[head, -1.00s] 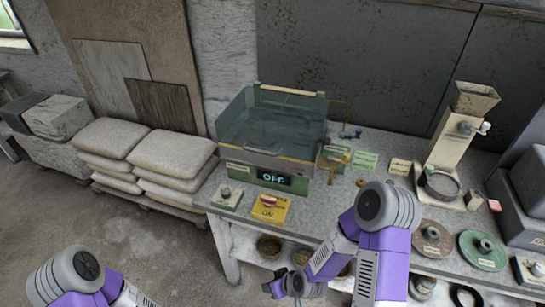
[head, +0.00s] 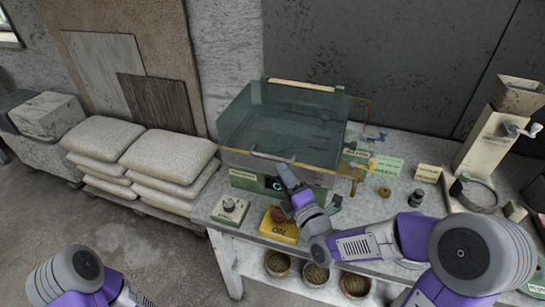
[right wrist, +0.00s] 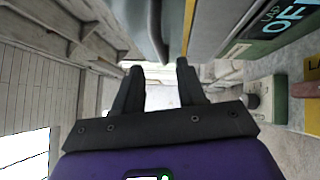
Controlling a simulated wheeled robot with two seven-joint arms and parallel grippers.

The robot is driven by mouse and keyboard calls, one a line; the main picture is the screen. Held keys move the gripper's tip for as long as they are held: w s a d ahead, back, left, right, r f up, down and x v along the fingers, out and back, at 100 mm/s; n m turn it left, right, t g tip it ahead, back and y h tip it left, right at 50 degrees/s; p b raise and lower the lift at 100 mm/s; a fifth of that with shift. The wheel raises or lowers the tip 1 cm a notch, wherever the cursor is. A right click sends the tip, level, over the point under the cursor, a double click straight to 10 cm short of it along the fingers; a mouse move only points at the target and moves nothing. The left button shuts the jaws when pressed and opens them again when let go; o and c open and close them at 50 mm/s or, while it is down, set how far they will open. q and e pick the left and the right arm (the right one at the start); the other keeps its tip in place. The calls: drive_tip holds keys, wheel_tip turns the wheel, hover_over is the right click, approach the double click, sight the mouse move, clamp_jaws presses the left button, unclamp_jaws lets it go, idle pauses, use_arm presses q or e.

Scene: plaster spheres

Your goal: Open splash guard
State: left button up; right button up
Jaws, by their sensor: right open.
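The splash guard (head: 290,115) is a clear, greenish box-shaped cover on the green machine (head: 240,182) on the bench. It looks down, with a grey handle (head: 268,156) along its front edge. My right gripper (head: 284,168) is at the front of the machine, close to this handle, and hides part of the display. In the right wrist view my right gripper (right wrist: 159,68) has its fingers apart with nothing held. A grey curved bar, seemingly the handle (right wrist: 157,28), shows just beyond the fingertips; I cannot tell whether they touch. My left gripper is out of view.
Stacked sacks (head: 165,160) are left of the bench. A dispenser (head: 490,135) stands at the right. Bowls sit on the lower shelf.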

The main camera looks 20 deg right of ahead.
drive_tip(key=x, duration=0.6)
drive_tip(key=shift+p, duration=0.3)
drive_tip(key=shift+w, duration=0.1)
clamp_jaws()
